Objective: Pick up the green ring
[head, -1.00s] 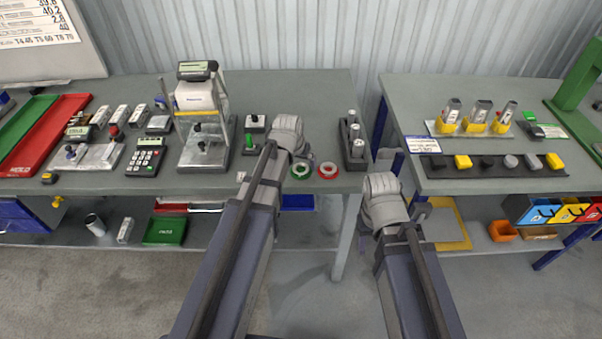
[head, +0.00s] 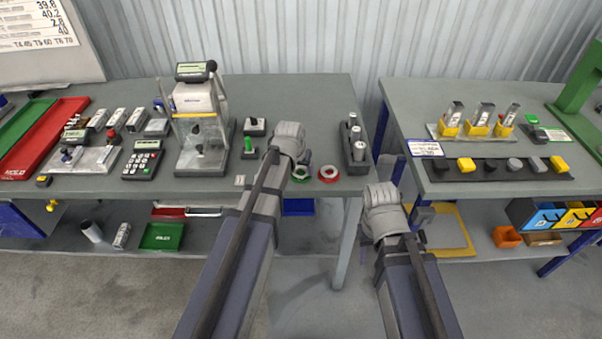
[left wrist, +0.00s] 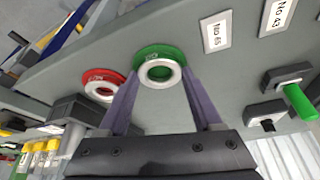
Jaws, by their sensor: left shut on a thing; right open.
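The green ring (head: 300,173) lies near the front edge of the left table, with a white inner rim. It also shows in the left wrist view (left wrist: 154,52), between the two fingers of my left gripper (left wrist: 160,75). This gripper is shut on the ring. In the head view my left gripper (head: 295,162) is mostly hidden by its own wrist. I cannot tell any gap between ring and table. My right gripper (head: 405,212) is open and empty, low in front of the gap between the tables; its fingers are largely hidden.
A red ring (head: 328,174) lies just right of the green one, also in the left wrist view (left wrist: 101,86). A black holder with metal cylinders (head: 355,150) stands further right. A green post on a black base (head: 249,147) and a balance (head: 200,130) stand left.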

